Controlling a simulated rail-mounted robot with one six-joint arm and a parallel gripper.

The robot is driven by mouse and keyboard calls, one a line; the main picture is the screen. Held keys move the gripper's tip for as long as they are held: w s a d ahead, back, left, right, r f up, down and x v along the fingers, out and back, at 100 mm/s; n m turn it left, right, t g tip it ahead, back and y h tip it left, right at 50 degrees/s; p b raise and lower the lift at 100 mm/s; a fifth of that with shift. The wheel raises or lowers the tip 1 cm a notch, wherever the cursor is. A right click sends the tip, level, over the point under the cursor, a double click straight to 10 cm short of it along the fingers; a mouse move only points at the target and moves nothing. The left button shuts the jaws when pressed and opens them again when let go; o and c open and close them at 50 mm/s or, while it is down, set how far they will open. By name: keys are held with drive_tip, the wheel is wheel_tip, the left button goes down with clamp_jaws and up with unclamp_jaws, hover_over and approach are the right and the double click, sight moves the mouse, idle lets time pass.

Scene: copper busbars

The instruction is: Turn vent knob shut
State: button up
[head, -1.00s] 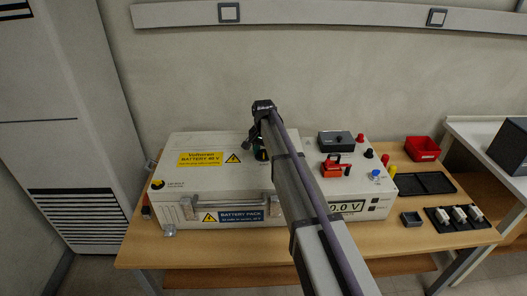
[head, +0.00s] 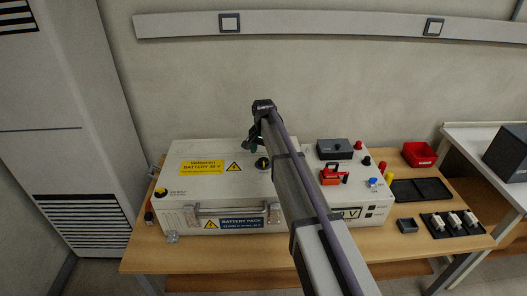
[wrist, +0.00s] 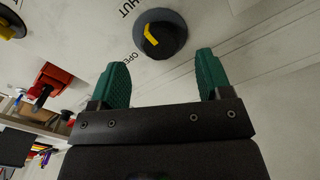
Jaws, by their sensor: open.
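The vent knob (wrist: 162,34) is a round black dial with a yellow pointer on a pale panel. It lies ahead of my gripper (wrist: 160,62), roughly centred between the two green fingers but beyond their tips. The fingers are spread wide, with nothing between them. Partly cut-off lettering, "HUT" and "OPE", is printed beside the knob; the pointer's exact setting is hard to read. In the head view the knob (head: 263,163) sits on top of the battery pack (head: 190,176), just left of my arm. My gripper (head: 254,140) shows small behind it, partly hidden by the arm.
Right of my arm stand a red switch (head: 333,175), a black box (head: 335,149) and coloured terminals on the meter unit. A red bin (head: 419,155) and dark trays (head: 421,190) are farther right on the bench. The pack's front handle (head: 231,208) sticks out.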

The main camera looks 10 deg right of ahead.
sight(264, 160)
wheel_tip(264, 160, up, 7)
drive_tip(key=p, duration=0.4)
drive_tip(key=shift+f+p, duration=0.15)
drive_tip(key=shift+p, duration=0.2)
drive_tip(key=shift+f, duration=0.1)
drive_tip(key=s+n, duration=0.7)
drive_tip(key=s, duration=2.7)
